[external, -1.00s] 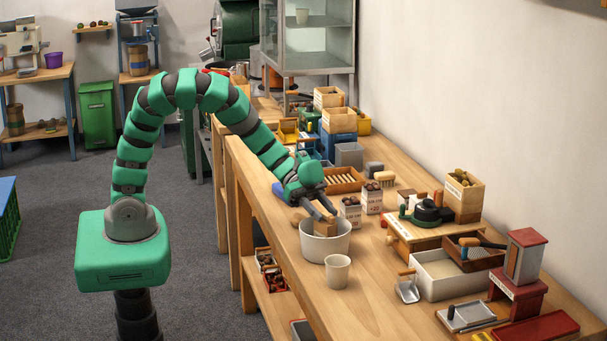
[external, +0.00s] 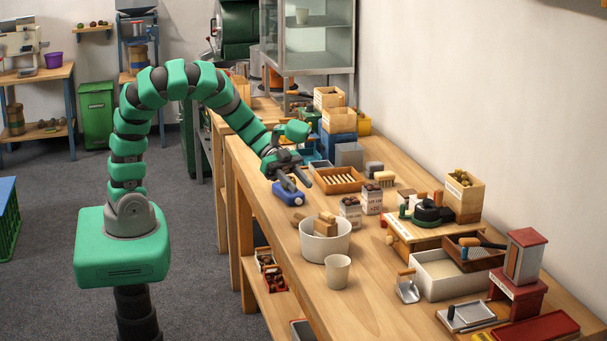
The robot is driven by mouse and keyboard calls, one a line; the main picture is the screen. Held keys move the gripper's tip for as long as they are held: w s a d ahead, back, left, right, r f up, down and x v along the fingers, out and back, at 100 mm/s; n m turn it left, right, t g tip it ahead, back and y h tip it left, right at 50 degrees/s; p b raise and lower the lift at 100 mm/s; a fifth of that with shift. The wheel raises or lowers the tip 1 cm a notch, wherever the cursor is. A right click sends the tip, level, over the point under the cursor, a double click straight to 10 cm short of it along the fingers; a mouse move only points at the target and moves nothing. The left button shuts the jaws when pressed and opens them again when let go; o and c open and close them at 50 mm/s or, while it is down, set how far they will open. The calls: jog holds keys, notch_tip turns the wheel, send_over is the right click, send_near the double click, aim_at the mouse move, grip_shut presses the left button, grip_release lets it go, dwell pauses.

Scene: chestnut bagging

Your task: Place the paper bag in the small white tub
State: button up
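The small white tub (external: 324,247) stands on the workbench near its left edge. The brown paper bag (external: 325,226) is inside the tub, with its upper part showing above the rim. Its lower part is hidden by the tub wall. My gripper (external: 297,184) is up and behind the tub, apart from the bag, with its dark fingers spread and nothing between them.
A blue object (external: 288,195) lies on the bench just below my gripper. A white cup (external: 337,272) stands in front of the tub. A slatted wooden tray (external: 339,180) lies behind.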

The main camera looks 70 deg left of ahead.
jog(key=w+a+r+n+t+y, duration=0.1)
jog(key=w+a+r+t+y, duration=0.25)
jog(key=r, duration=0.65)
jog(key=w+a+r+n+t+y, duration=0.1)
jog(key=w+a+r+t, duration=0.1)
jog(key=w+r+t, duration=0.6)
jog(key=w+a+r+n+t+y, duration=0.1)
jog(key=w+a+r+y, duration=0.15)
jog(key=r, duration=0.95)
jog(key=s+a+r+n+y, duration=0.4)
jog(key=a+r, duration=0.1)
jog(key=r, duration=0.2)
jog(key=s+a+r+n+y, duration=0.3)
jog(key=a+r+n, duration=0.15)
jog(key=r, duration=0.25)
jog(key=s+r+n+g+h, duration=0.1)
jog(key=s+r+n+g, duration=0.1)
jog(key=s, duration=0.8)
jog(key=shift+d+r+h, duration=0.2)
jog(key=shift+r+h, duration=0.1)
jog(key=shift+r, duration=0.2)
jog(key=shift+s, duration=0.1)
